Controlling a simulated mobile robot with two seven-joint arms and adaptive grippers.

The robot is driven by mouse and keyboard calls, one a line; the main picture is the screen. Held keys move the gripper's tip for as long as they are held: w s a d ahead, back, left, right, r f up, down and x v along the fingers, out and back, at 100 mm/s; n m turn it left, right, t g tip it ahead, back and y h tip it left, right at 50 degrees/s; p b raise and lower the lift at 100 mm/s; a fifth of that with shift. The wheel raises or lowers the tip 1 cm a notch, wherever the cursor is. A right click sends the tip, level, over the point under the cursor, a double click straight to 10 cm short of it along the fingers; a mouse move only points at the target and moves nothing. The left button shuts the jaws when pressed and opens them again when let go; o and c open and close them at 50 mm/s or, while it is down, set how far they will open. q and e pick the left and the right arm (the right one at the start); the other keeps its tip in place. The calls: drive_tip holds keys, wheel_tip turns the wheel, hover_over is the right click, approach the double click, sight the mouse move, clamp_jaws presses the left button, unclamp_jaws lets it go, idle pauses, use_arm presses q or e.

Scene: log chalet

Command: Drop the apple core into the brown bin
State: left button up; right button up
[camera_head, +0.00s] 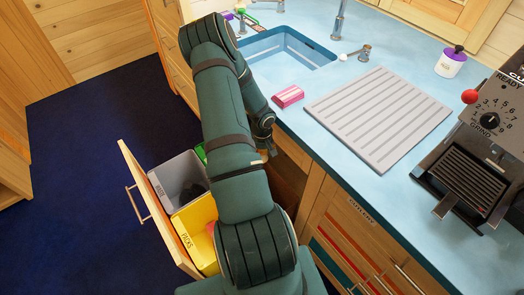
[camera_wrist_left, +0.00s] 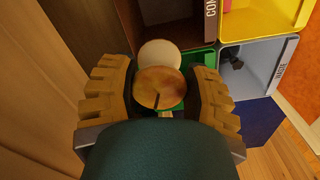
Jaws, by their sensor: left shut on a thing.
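The apple core (camera_wrist_left: 158,90) is between the two ribbed fingers of my left gripper (camera_wrist_left: 160,98) in the left wrist view. The gripper is shut on it; a pale rounded end and a browner end with a dark stem show. The brown bin (camera_wrist_left: 210,30), its label starting "COM", is beyond the fingers at the top of that view. The core appears apart from it, though its height above the bins is hard to judge. In the head view my left arm hides the core and most of the gripper. My right gripper is not in view.
The open drawer (camera_head: 150,198) also holds a grey bin (camera_head: 174,171) with dark contents, a yellow bin (camera_head: 195,222) and a green bin (camera_wrist_left: 202,57). The counter above carries a sink (camera_head: 290,50), pink sponge (camera_head: 288,97), ridged drainboard (camera_head: 378,115) and coffee grinder (camera_head: 480,150).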

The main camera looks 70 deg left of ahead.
use_arm(q)
drive_tip(key=shift+f, duration=0.1)
drive_tip(key=o, duration=1.1)
drive_tip(key=shift+o, duration=0.2)
wheel_tip(320, 180, up, 8)
drive_tip(key=shift+f, duration=0.25)
